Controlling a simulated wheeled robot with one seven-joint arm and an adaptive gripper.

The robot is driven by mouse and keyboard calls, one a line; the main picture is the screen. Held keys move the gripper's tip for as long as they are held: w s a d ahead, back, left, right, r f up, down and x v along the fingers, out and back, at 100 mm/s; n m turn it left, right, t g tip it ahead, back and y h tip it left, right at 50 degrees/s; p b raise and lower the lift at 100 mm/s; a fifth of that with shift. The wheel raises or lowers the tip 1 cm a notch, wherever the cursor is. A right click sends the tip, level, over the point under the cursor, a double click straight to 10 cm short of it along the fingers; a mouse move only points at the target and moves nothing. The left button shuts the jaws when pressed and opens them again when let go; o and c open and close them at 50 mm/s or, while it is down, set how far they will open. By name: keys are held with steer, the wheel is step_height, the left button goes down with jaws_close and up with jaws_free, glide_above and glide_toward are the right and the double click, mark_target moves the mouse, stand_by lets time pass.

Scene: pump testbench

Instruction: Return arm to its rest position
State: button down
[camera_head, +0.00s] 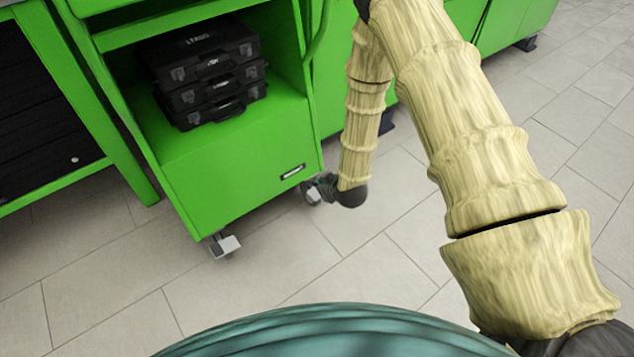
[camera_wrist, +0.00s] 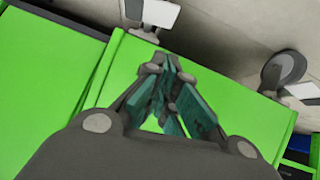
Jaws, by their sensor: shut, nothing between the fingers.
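My arm shows in the head view as pale yellow, bark-like links. It comes in from the lower right, rises to the top, then bends down toward the floor. My gripper (camera_wrist: 168,70) shows in the wrist view with its teal fingers together at the tips and nothing between them. In the head view only a small part of the gripper shows at the arm's end, beside the cart's lower right corner. In the wrist view the green cart (camera_wrist: 215,95) lies behind the fingers. I cannot tell whether they touch it.
The green cart (camera_head: 240,180) holds stacked black cases (camera_head: 210,75) on its open shelf. A castor (camera_head: 225,245) stands under its front corner. A green bench with dark drawers (camera_head: 45,125) is at the left. Grey tiled floor (camera_head: 400,270) is clear in front of the cart.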

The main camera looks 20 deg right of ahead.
steer(key=shift+s+d+r, duration=0.1)
steer(key=shift+s+r, duration=0.25)
steer(key=shift+s, duration=0.1)
stand_by(0.3)
steer(key=s+f+m+g+h, duration=0.1)
steer(key=s+f+m+g, duration=0.15)
steer(key=s, duration=1.15)
steer(key=s+d+f+m+g, duration=0.1)
steer(key=s+g, duration=0.3)
steer(key=s, duration=0.9)
steer(key=s+f+m+g+h, duration=0.1)
steer(key=s+f+m+g, duration=0.15)
steer(key=s, duration=1.15)
step_height(320, 180, up, 33)
steer(key=n+p, duration=0.1)
steer(key=p, duration=3.2)
steer(key=shift+w+d, duration=0.15)
steer(key=shift+w, duration=0.25)
